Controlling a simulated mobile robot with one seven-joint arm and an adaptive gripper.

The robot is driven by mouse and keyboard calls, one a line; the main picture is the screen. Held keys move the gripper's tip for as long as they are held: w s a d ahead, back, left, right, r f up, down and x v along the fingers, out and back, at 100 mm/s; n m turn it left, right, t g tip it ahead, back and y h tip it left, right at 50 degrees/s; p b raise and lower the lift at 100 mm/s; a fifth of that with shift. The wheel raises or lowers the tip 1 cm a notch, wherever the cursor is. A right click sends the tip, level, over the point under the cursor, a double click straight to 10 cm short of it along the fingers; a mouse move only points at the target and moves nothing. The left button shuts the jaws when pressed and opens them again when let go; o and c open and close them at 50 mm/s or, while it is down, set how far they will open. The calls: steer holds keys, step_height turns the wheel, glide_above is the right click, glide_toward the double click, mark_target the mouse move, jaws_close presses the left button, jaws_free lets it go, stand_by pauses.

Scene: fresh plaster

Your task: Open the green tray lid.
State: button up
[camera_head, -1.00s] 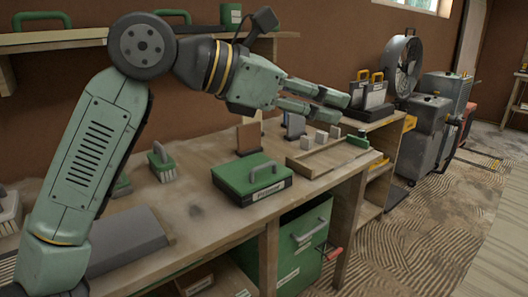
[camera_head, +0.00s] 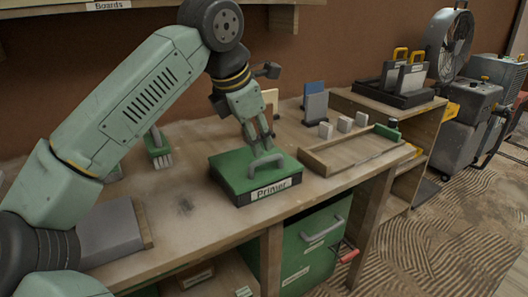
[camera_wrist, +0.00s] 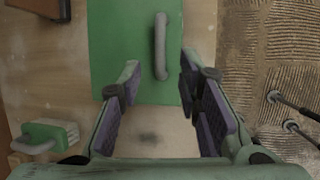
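The green tray lid (camera_head: 235,171) lies flat and closed on the dark tray labelled Primer (camera_head: 270,190) on the workbench. Its grey bar handle (camera_head: 266,161) stands up from the top. In the wrist view, the green lid (camera_wrist: 120,40) is ahead with the grey handle (camera_wrist: 160,45) running lengthwise. My gripper (camera_head: 267,143) points down just above the lid, close to the handle. In the wrist view, the fingers of my gripper (camera_wrist: 159,76) are apart and empty, with the handle lined up between them. I cannot tell whether a fingertip touches it.
A wooden tray (camera_head: 345,160) with a green-ended piece and small pale blocks (camera_head: 345,124) stands to the right. A blue-grey board (camera_head: 315,102) stands behind. A brush (camera_head: 158,152) and a grey slab (camera_head: 112,230) are to the left. The bench between is clear.

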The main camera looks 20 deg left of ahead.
mark_target(265, 159)
steer(key=x, duration=0.6)
steer(key=shift+w, duration=0.1)
steer(key=shift+c, duration=0.2)
jaws_close()
stand_by(0.5)
